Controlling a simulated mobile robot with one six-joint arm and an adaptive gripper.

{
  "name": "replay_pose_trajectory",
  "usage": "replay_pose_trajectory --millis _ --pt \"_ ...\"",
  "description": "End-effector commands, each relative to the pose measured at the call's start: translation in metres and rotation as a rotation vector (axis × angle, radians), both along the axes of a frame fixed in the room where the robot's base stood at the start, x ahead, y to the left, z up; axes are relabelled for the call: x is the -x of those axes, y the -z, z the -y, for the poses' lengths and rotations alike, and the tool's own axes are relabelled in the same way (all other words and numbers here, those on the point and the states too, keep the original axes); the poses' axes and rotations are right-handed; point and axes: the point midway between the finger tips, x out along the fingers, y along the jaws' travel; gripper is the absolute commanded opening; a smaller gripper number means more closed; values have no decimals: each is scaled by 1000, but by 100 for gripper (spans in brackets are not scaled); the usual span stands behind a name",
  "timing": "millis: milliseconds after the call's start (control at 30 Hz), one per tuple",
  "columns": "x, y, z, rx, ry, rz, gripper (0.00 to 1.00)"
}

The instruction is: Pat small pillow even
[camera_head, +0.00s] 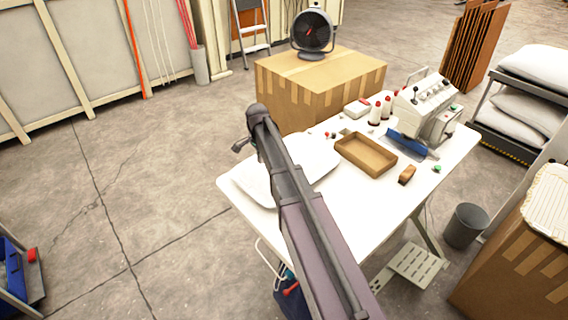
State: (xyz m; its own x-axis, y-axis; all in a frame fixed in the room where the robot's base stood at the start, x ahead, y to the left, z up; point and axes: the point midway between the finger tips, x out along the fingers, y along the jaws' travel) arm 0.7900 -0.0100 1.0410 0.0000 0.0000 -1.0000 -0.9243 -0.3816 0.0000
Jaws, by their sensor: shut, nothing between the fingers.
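A white small pillow (318,158) lies on the white table at its left end, with its other side showing left of my arm. My arm crosses over it and hides its middle. My gripper (240,146) shows as a small dark piece left of the arm's far end, in line with the pillow's back left side. It is shut and holds nothing. Most of it is behind the arm, and I cannot tell whether it touches the pillow.
A large cardboard box (318,87) with a fan (312,33) stands behind.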

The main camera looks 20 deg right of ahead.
Motion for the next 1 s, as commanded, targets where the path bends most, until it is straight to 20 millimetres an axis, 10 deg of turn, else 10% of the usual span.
replay_pose_trajectory --millis 1000 --pt "0 23 -1 0 -1 0 0"
